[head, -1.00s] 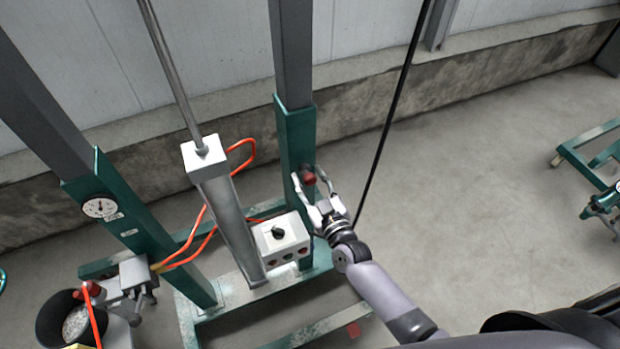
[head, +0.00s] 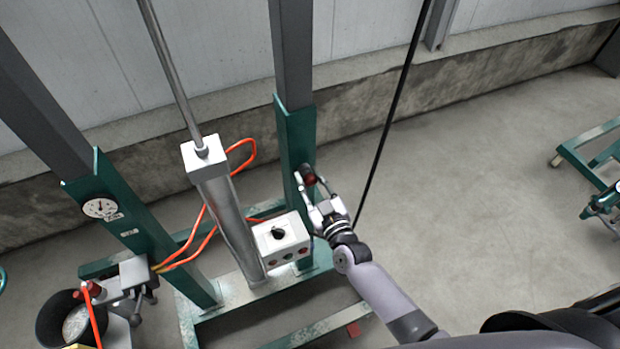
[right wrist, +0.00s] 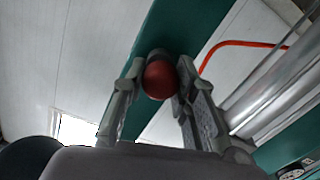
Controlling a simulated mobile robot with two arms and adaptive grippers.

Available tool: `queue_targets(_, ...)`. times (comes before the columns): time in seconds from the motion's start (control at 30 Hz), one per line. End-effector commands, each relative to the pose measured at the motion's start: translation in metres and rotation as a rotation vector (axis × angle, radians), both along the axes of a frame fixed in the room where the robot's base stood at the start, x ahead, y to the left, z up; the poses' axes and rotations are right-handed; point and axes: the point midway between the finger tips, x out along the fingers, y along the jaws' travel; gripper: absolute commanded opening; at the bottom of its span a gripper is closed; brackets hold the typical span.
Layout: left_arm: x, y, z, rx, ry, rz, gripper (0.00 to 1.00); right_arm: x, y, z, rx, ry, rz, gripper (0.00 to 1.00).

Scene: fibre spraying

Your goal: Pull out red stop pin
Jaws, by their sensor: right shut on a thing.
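The red stop pin (head: 308,178) has a round red knob with a dark collar and sits at the right green post (head: 294,135) in the head view. My right gripper (head: 311,184) is shut on the pin, with a finger on each side of the knob. In the right wrist view the red knob of the pin (right wrist: 160,79) shows between the two fingertips of my right gripper (right wrist: 155,88), in front of the green post (right wrist: 170,35). The pin's shaft is hidden. My left gripper is not in view.
A white control box (head: 281,238) with a black knob stands left of the gripper, beside a silver cylinder (head: 232,225). Orange hoses (head: 190,248) run behind it. A black cable (head: 390,120) hangs to the right. The floor at right is mostly clear.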

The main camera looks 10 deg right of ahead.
Motion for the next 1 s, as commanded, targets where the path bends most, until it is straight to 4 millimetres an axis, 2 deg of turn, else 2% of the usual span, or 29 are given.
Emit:
queue_targets(0.1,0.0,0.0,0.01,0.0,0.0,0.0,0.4,-0.021,-0.005,0.0,-0.004,0.006,-0.001,0.0)
queue_targets(0.27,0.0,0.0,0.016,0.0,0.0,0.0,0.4,-0.044,-0.009,-0.001,-0.003,0.006,0.0,0.0)
queue_targets(0.57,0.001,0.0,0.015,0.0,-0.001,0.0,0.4,-0.048,-0.009,-0.002,-0.002,0.004,0.001,0.0)
queue_targets(0.6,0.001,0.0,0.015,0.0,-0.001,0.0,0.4,-0.048,-0.009,-0.002,-0.002,0.005,0.001,0.27)
queue_targets(0.9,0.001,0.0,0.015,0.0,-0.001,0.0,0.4,-0.047,-0.009,-0.001,-0.001,0.002,0.0,0.47)
queue_targets(1.0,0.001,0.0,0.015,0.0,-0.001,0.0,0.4,-0.046,-0.009,-0.001,-0.001,0.002,0.0,0.47)
